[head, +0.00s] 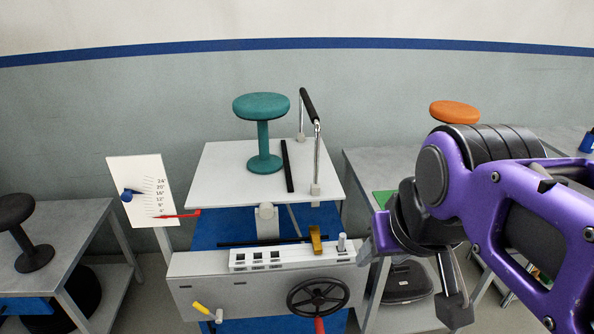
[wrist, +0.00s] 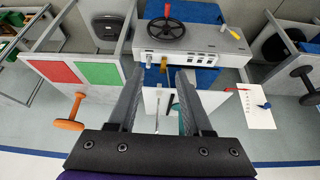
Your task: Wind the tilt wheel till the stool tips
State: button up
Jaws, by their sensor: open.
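The teal stool (head: 263,128) stands upright on the white tilt platform (head: 225,160) in the head view. The black tilt wheel (head: 318,297) with a red handle (head: 319,325) is on the front of the grey machine housing (head: 270,282); the wheel also shows at the top of the wrist view (wrist: 167,30). The angle board (head: 141,188) at the left has a red pointer (head: 178,215) near the bottom of its scale. My gripper (head: 415,282) is open and empty, to the right of the wheel and apart from it. In the wrist view its fingers (wrist: 157,85) are spread.
A black bar (head: 287,166) lies beside the stool, with a padded rail at the platform's right edge. A yellow-handled crank (head: 207,311) is left of the wheel. Side tables hold a dark stool (head: 28,235) and an orange stool (head: 454,112).

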aim_at(318, 299)
jog(key=k+z, duration=0.15)
jog(key=k, duration=0.2)
jog(key=k+l+z, duration=0.1)
jog(key=k, duration=0.6)
